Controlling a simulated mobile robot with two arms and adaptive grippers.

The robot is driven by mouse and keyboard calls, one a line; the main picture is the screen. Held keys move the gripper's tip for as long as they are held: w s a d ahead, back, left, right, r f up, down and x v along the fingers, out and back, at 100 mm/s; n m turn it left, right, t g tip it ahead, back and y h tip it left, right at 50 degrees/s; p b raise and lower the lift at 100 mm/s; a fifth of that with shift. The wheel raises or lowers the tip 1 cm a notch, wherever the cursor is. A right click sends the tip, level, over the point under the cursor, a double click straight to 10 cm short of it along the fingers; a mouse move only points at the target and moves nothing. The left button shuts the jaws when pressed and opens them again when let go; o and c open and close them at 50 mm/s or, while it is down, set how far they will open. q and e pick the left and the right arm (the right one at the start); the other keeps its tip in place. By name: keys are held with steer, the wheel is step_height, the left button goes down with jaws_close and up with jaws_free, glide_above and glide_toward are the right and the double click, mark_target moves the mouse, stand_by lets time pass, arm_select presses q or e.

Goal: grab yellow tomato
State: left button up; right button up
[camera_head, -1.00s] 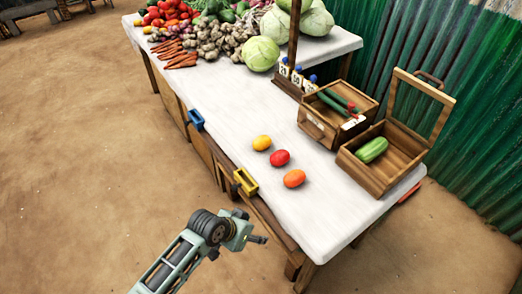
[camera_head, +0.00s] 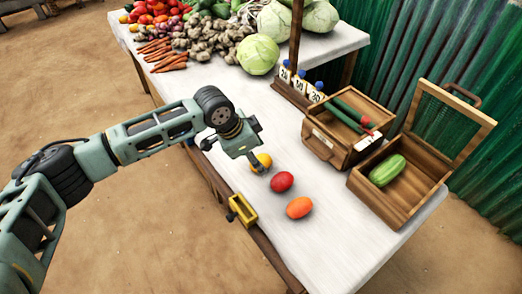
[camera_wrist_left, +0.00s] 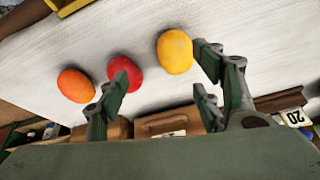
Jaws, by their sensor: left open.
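The yellow tomato (camera_head: 265,160) lies on the white tabletop, first in a row with a red tomato (camera_head: 282,182) and an orange tomato (camera_head: 299,207). My left gripper (camera_head: 257,168) is at the yellow tomato and partly covers it in the head view. In the left wrist view the yellow tomato (camera_wrist_left: 175,51) is near the tip of one open finger, and the red tomato (camera_wrist_left: 125,74) is behind the other finger. The gripper (camera_wrist_left: 165,75) is open and empty. The orange tomato (camera_wrist_left: 76,85) lies farther left. My right gripper is not in view.
The white table (camera_head: 335,250) has free room at its front. A wooden box with a green vegetable (camera_head: 388,170) and a wooden crate (camera_head: 328,148) stand on the right. A yellow tray (camera_head: 243,210) hangs at the table edge. Vegetables and cabbages (camera_head: 258,55) fill the back.

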mark_target(260, 159)
arm_select(q)
steer(key=shift+w+a+r, duration=0.35)
steer(key=shift+w+a, duration=0.1)
steer(key=shift+w, duration=0.2)
steer(key=shift+w+f, duration=0.1)
steer(key=x, duration=0.2)
steer(key=shift+d+f, duration=0.15)
steer(key=shift+f, duration=0.15)
steer(key=x, duration=0.3)
steer(key=shift+w+f, duration=0.25)
steer(key=shift+w, duration=0.05)
steer(key=shift+w+f, duration=0.1)
steer(key=shift+f, duration=0.25)
steer(key=c, duration=1.2)
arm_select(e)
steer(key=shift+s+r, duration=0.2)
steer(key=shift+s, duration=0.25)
arm_select(q)
steer(key=shift+p, duration=0.3)
steer(key=shift+c, duration=0.2)
